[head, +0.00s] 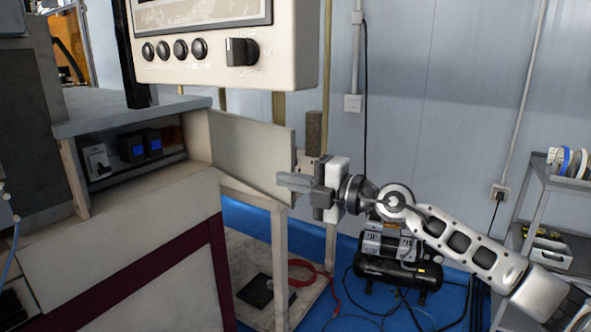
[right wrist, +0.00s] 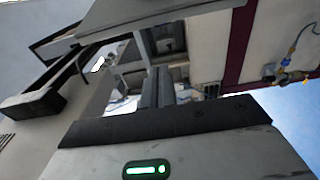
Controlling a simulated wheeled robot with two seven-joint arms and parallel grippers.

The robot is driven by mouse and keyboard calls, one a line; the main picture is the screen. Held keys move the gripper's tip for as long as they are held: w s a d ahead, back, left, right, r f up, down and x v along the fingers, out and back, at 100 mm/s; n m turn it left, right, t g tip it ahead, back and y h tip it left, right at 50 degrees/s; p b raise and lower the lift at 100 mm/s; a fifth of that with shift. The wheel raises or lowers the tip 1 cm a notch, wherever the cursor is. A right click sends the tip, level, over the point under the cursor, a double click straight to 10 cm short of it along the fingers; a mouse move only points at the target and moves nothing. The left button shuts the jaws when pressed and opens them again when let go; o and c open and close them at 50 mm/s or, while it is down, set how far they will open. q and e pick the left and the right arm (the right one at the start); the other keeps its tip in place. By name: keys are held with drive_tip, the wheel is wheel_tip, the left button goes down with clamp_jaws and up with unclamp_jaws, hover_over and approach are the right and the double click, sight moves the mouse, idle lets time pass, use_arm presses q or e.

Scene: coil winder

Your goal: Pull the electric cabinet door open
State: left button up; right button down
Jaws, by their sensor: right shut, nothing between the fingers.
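The electric cabinet door (head: 250,152) is a pale flat panel. It stands swung out from the cabinet (head: 150,212), and the opening on its left shows a switch and small dark devices with blue faces (head: 140,146). My right gripper (head: 284,180) comes in from the right, with its grey fingers at the lower part of the door's free edge. The fingers are shut and empty; I cannot tell whether they touch the door. In the right wrist view the dark fingers (right wrist: 157,88) point towards the cabinet opening. My left gripper is not in view.
A control panel (head: 222,49) with black knobs hangs above the door. Below stands a frame with a low shelf (head: 262,290) and a red hose. A black compressor (head: 398,272) sits on the blue floor under my right arm. A shelf rack (head: 560,183) stands at the right.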

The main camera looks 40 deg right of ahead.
use_arm(q)
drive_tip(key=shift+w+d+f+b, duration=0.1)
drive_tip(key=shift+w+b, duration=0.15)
drive_tip(key=shift+b, duration=0.35)
use_arm(e)
drive_tip(key=w+d, duration=0.2)
drive_tip(key=d, duration=0.1)
drive_tip(key=shift+w, duration=0.3)
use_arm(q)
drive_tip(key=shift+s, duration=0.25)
